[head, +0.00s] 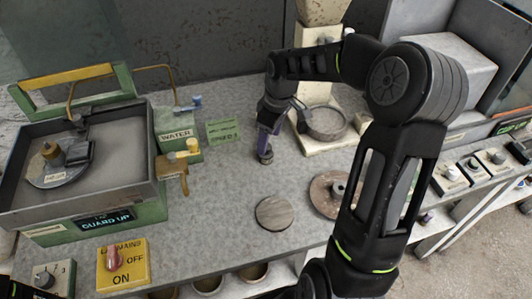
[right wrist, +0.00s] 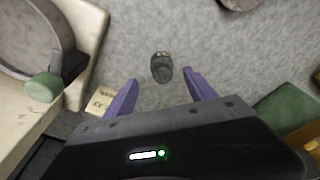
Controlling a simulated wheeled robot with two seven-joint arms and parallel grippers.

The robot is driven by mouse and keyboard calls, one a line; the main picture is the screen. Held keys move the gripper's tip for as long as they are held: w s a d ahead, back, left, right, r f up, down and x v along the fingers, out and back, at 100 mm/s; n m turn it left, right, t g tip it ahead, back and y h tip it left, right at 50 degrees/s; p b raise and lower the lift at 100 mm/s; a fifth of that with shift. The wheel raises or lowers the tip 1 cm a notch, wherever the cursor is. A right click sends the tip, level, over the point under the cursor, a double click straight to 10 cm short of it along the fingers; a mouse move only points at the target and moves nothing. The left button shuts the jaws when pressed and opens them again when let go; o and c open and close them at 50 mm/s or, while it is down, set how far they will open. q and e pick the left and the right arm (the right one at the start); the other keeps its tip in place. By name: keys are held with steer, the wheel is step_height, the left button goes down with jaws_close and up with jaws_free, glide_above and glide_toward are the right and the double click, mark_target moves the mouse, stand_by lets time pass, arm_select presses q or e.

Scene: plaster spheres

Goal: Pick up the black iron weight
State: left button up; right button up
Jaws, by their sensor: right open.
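The black iron weight (head: 265,156) is a small dark knobbed cylinder standing on the grey speckled bench. In the right wrist view the weight (right wrist: 162,68) lies in the gap between the fingertips, a little beyond them. My right gripper (head: 268,138) points down close to the weight, its purple fingers partly hidden by one another in the head view. In the right wrist view the gripper (right wrist: 160,79) is open, with nothing between its fingers. My left gripper is not in view.
A round pan (head: 326,123) on a pale stand is just right of my right gripper. A green WATER box (head: 178,140) and a green sign (head: 222,131) stand to the left. A round disc (head: 274,213) lies nearer; bare bench surrounds the weight.

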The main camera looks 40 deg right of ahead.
steer(key=f, duration=0.3)
steer(key=f+p, duration=0.1)
steer(key=shift+w+a+f, duration=0.3)
steer(key=shift+a, duration=0.05)
steer(key=shift+c, duration=0.3)
jaws_close()
stand_by(0.5)
